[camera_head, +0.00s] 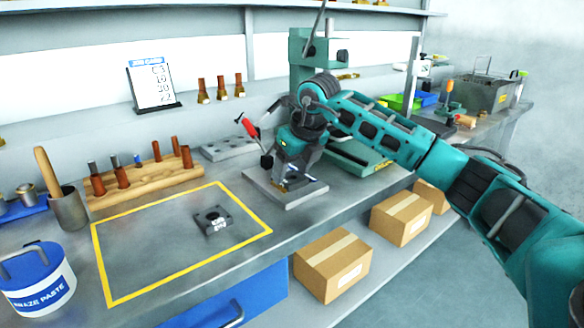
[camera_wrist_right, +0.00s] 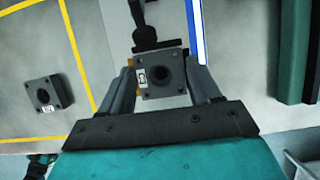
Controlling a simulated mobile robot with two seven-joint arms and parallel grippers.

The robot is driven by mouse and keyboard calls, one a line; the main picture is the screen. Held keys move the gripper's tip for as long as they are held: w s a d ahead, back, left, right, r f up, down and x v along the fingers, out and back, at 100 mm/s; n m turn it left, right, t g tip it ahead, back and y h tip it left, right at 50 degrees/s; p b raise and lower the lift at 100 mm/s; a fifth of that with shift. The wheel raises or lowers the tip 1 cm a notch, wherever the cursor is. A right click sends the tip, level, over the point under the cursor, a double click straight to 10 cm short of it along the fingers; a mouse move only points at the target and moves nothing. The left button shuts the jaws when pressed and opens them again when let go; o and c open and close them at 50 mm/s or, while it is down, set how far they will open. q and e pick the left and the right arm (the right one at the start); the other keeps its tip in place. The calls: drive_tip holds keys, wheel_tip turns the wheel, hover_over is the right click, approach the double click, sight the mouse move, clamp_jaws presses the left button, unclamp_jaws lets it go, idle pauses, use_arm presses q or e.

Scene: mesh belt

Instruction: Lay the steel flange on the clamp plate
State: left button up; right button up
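My right gripper (camera_wrist_right: 160,78) reaches down over the pale clamp plate (camera_head: 260,188), which carries a clamp with a red handle (camera_head: 251,128). In the right wrist view, a dark square flange (camera_wrist_right: 147,90) with a round bore and white label sits between the two fingers, which appear to touch its sides. It lies close to the dark clamp part (camera_wrist_right: 150,40); whether it rests on the plate is hard to tell. A second similar flange (camera_head: 225,226) lies flat inside the yellow outline and also shows in the wrist view (camera_wrist_right: 41,98). My left gripper is not in view.
A wooden rack (camera_head: 145,178) with several pegs stands behind the yellow outline (camera_head: 98,252). A braze paste tub (camera_head: 38,285) stands at the front left. A grey block with holes (camera_head: 228,147) lies behind the plate. Most of the outlined area is clear.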

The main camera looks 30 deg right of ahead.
drive_tip(key=shift+o, duration=1.2)
drive_tip(key=shift+s+f, duration=0.1)
drive_tip(key=shift+f, duration=0.3)
drive_tip(key=shift+a, duration=0.2)
drive_tip(key=shift+a+r, duration=0.1)
drive_tip(key=shift+r, duration=0.1)
use_arm(q)
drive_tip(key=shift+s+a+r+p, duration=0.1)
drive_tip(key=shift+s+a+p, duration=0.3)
drive_tip(key=shift+p, duration=0.55)
use_arm(e)
drive_tip(key=v, duration=1.3)
drive_tip(key=shift+w+r, duration=0.15)
drive_tip(key=shift+w, duration=0.2)
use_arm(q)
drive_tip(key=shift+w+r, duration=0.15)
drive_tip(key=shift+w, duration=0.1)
